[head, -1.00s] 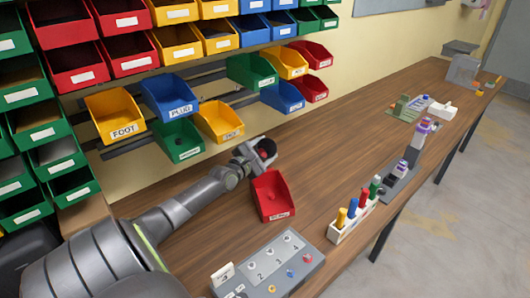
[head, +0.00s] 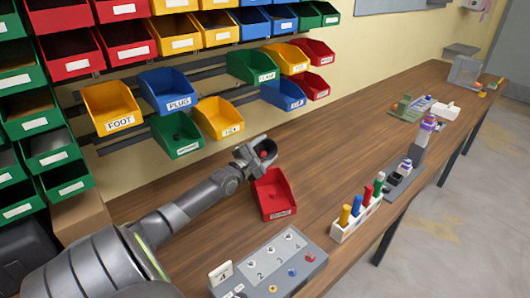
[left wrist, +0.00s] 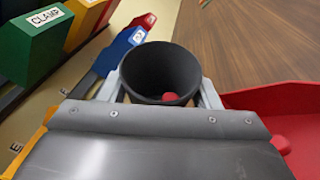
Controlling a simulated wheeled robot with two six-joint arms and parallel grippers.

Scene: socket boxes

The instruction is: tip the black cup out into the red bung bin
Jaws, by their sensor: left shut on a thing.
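My left gripper (head: 256,154) is shut on the black cup (head: 269,147), just above the back left of the red bung bin (head: 273,197). The cup is tilted, and its mouth shows in the head view. In the left wrist view the cup (left wrist: 150,65) sits between the two fingers, with a red bung (left wrist: 171,97) inside near the rim. Part of the red bin (left wrist: 270,96) shows at the right of that view. A small red rounded piece is beside the bin's edge; I cannot tell whether it is loose. My right gripper is not in view.
Yellow, blue and green bins (head: 176,133) hang on the rack behind the arm. A grey numbered box (head: 270,262) lies in front of the red bin. A white holder with coloured handles (head: 356,218) stands to the right. Bare wood (head: 320,150) lies between bin and wall.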

